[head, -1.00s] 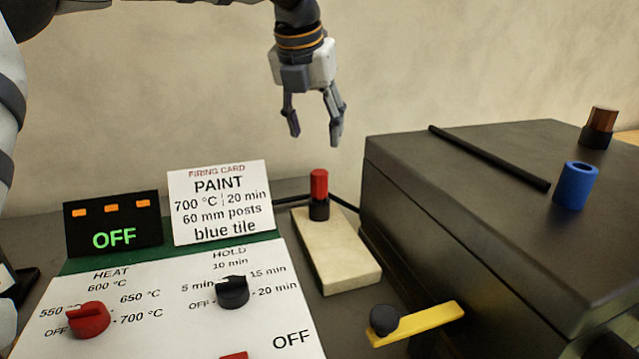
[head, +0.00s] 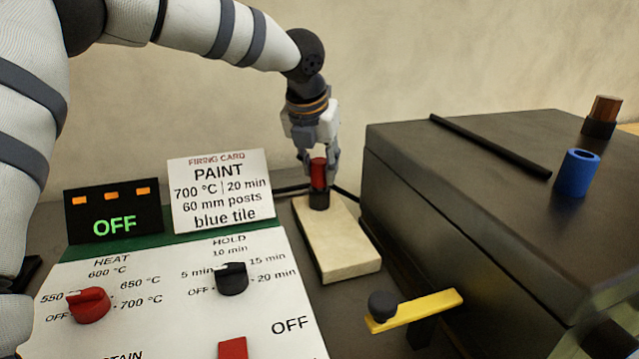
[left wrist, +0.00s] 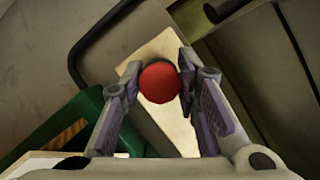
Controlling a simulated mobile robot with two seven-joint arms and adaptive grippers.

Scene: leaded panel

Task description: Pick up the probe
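The probe is most likely the red-handled piece (head: 319,174), which stands upright in a black collar on a cream block (head: 338,245) beside the dark box. My left gripper (head: 319,172) points down over it, one finger on each side of the red handle. In the left wrist view the round red top (left wrist: 159,83) lies between the two fingertips. Whether the fingers press on it or leave a thin gap does not show. My right gripper is not in view.
The dark box (head: 500,210) stands close on the right, with a black rod (head: 490,147) and a blue tube (head: 577,173) on top. A yellow lever (head: 425,308) juts out in front. The control panel (head: 180,270) and firing card (head: 220,190) stand left.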

